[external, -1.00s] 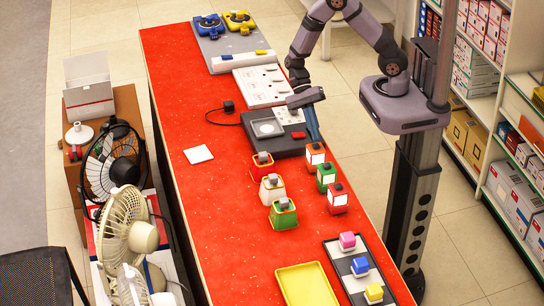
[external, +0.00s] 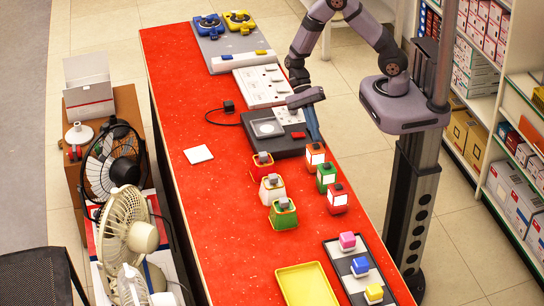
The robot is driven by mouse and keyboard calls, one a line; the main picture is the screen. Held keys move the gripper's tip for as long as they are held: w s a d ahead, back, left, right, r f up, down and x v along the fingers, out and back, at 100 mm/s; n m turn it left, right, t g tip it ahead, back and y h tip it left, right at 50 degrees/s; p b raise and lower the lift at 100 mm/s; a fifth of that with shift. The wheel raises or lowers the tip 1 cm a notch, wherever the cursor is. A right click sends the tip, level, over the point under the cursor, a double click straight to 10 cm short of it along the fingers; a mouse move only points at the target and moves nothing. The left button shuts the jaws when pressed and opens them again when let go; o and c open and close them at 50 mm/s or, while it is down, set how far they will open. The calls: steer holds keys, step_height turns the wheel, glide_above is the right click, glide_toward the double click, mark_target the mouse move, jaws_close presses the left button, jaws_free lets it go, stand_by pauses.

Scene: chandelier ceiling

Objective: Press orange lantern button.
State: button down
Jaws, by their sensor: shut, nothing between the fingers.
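The orange lantern (external: 315,155) stands upright on the red table, with a pale front panel and a small button on its top. A green lantern (external: 326,178) and a red lantern (external: 337,198) stand in a row in front of it. My gripper (external: 316,138) points down with its blue fingers shut and empty. Its tips are right at the top of the orange lantern in this view. I cannot tell whether they touch the button, as the fingers partly hide it.
A dark device with a red button (external: 298,135) lies just left of my gripper. A yellow tray (external: 307,286) and a tray of coloured blocks (external: 347,288) lie in front. The table's left side is mostly clear.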

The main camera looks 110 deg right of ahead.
steer(key=shift+f, duration=0.15)
stand_by(0.4)
steer(key=shift+f, duration=0.3)
steer(key=shift+f, duration=0.25)
stand_by(0.6)
steer(key=shift+r, duration=0.2)
steer(key=shift+r+p, duration=0.55)
steer(key=shift+p, duration=0.15)
step_height(320, 180, up, 6)
steer(key=p, duration=0.6)
stand_by(0.7)
